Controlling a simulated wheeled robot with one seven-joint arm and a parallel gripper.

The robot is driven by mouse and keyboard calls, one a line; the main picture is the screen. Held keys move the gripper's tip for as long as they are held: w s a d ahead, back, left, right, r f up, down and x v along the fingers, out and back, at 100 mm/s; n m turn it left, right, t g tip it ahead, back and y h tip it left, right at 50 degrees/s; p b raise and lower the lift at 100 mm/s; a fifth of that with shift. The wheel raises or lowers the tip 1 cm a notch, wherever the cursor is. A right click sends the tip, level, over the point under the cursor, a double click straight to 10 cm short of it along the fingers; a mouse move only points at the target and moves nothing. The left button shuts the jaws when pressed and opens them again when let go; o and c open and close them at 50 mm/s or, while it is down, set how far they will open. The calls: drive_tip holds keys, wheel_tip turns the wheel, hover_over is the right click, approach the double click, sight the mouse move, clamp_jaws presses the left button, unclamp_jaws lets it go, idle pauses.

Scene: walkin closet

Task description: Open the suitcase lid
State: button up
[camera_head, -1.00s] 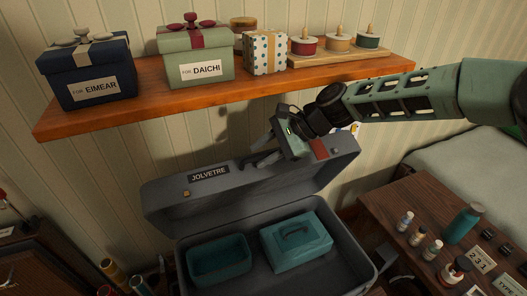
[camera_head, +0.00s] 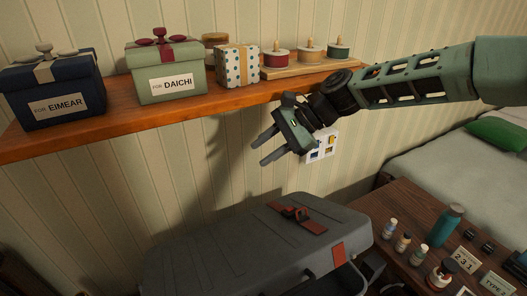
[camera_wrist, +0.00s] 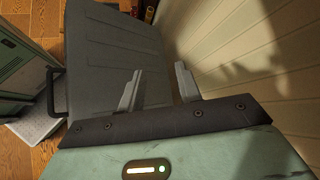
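The grey suitcase lid (camera_head: 235,245) now shows its ribbed outer face in the head view, with a red strap and dark buckle (camera_head: 297,214) on top. It is lowered over the suitcase, and the inside is almost wholly hidden. A dark gap shows at the lower right, so it may not be fully shut; the picture's bottom cuts off the front. My gripper (camera_head: 266,147) is above and behind the lid, near the wall, empty, its fingers apart. In the wrist view the lid (camera_wrist: 115,50) lies beyond the open fingers (camera_wrist: 158,86), with a dark handle (camera_wrist: 56,90) at left.
A wooden shelf (camera_head: 120,126) with gift boxes and spools runs above my gripper, close to my arm. A wall outlet (camera_head: 322,146) is just right of the gripper. A wooden table (camera_head: 400,208) with small bottles stands at right, before a bed (camera_head: 445,160).

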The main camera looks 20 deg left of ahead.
drive_tip(key=s+d+f+n+b, duration=0.1)
drive_tip(key=d+f, duration=0.4)
drive_tip(key=d, duration=0.1)
drive_tip(key=s+d+f+h+b, duration=0.1)
drive_tip(key=s+d+f, duration=0.1)
drive_tip(key=d+f, duration=0.4)
drive_tip(key=s+d+f+n+h+b, duration=0.1)
drive_tip(key=d+f, duration=0.4)
drive_tip(key=d, duration=0.2)
drive_tip(key=shift+s+d+f+n+b, duration=0.25)
drive_tip(key=shift+s+f+n+b, duration=0.05)
drive_tip(key=shift+s+f+b, duration=0.1)
drive_tip(key=s+d+f+n+y+b, duration=0.1)
drive_tip(key=s+d+f+y+b, duration=0.2)
drive_tip(key=s+d+f+b, duration=0.35)
drive_tip(key=s+d+r+n+t+y, duration=0.1)
drive_tip(key=s+d+r+t+y, duration=0.25)
drive_tip(key=r+y, duration=0.2)
drive_tip(key=p, duration=0.2)
approach(270, 282)
drive_tip(key=shift+g, duration=0.35)
drive_tip(key=x, duration=0.5)
drive_tip(key=shift+w, duration=0.25)
clamp_jaws()
